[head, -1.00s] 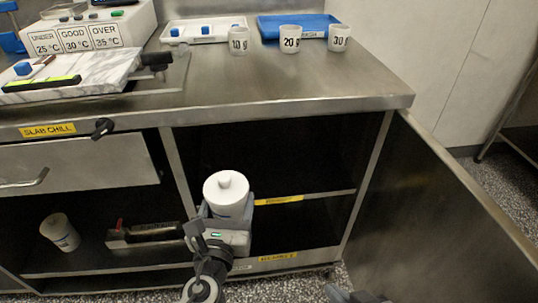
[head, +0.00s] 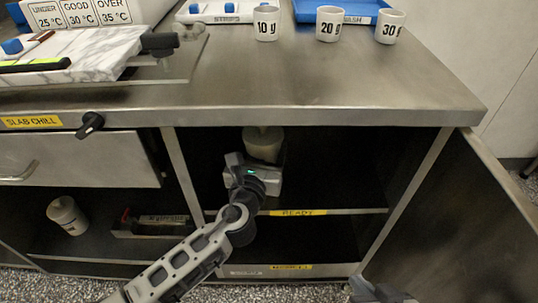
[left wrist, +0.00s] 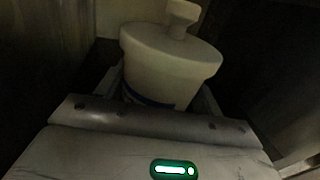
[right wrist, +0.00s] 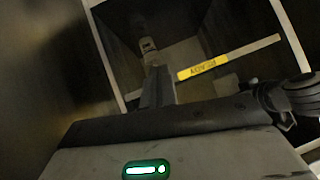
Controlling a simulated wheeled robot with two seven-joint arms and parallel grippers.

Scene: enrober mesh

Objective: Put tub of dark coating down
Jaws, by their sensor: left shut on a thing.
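The tub of dark coating (head: 262,146) is a pale tub with a knobbed lid. It is upright in the shaded upper bay of the open cabinet, above the shelf edge labelled READY (head: 340,212). My left gripper (head: 252,172) is shut on it, with fingers on both sides; the tub (left wrist: 170,65) fills the middle of the left wrist view. Its base is hidden, so I cannot tell whether it touches the shelf. My right gripper (head: 378,292) is low at the bottom edge of the head view; its fingers (right wrist: 157,85) look together and empty.
The counter (head: 330,75) overhangs the bay, and an open door (head: 470,220) stands at right. Another pale tub (head: 67,214) and a dark labelled block (head: 160,226) are in the lower left bay. Cups marked 10, 20 and 30 g (head: 329,24) stand on the counter.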

